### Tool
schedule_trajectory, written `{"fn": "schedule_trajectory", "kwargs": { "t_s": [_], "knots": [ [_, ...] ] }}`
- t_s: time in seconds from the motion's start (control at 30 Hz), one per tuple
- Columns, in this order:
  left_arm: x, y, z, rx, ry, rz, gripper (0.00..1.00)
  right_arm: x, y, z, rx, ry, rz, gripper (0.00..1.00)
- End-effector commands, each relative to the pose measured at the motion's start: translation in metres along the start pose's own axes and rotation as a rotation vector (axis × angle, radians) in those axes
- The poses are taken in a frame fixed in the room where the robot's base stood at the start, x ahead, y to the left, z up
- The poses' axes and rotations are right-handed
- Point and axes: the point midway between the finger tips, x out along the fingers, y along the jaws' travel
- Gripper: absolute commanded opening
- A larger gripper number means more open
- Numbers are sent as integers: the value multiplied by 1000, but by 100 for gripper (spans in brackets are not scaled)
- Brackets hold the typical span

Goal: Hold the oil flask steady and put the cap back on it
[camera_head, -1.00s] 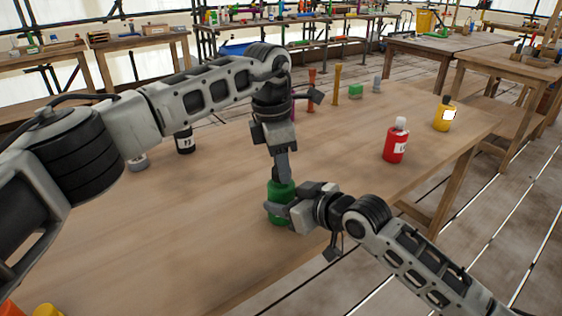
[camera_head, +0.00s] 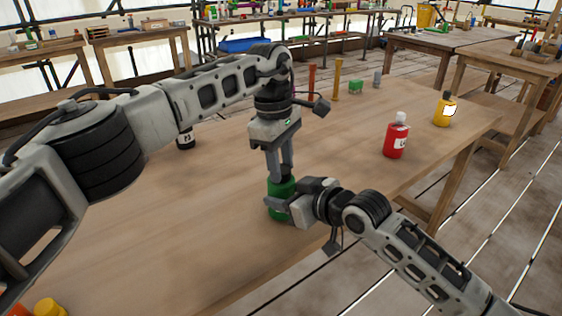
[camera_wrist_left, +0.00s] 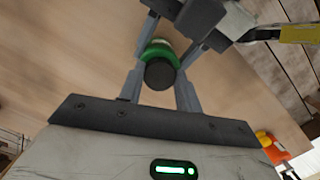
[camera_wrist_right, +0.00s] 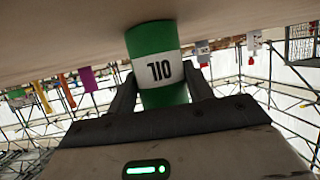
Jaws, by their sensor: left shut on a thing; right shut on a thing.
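The green oil flask (camera_head: 280,214) stands upright near the front edge of the wooden table. Its "OIL" label shows in the right wrist view (camera_wrist_right: 158,72). My right gripper (camera_head: 277,204) is shut on the flask's body from the right side. My left gripper (camera_head: 281,177) points down from above and is shut on the dark round cap (camera_wrist_left: 160,74). In the left wrist view the cap sits between the fingers, over the top of the flask. The seam between cap and neck is hidden, so I cannot tell how far the cap is on.
A red bottle (camera_head: 395,141) and a yellow bottle (camera_head: 444,111) stand to the right on the table (camera_head: 170,230). A black bottle (camera_head: 185,140) stands behind my left arm. A green block (camera_head: 355,87) and upright posts are at the back. The table's middle is clear.

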Motion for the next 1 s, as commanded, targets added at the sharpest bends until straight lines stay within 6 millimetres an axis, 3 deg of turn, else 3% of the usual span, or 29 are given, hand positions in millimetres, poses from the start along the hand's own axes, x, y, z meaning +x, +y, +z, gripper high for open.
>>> {"fn": "schedule_trajectory", "kwargs": {
  "t_s": [0.4, 0.6, 0.73, 1.0],
  "knots": [
    [0, 0, 2, 896, 2, -111, 13, 0, 0, 0, -1, -1, 0, 0],
    [0, -1, 1, 1233, 1, -152, 13, 0, 0, 0, 0, -1, 1, 0],
    [0, -1, 1, 1330, 0, -164, 13, 0, 0, 0, 0, -1, 1, 0],
    [0, -2, 1, 1345, -2, -166, 13, 0, 1, 0, 1, -2, 3, 0]
  ]
}}
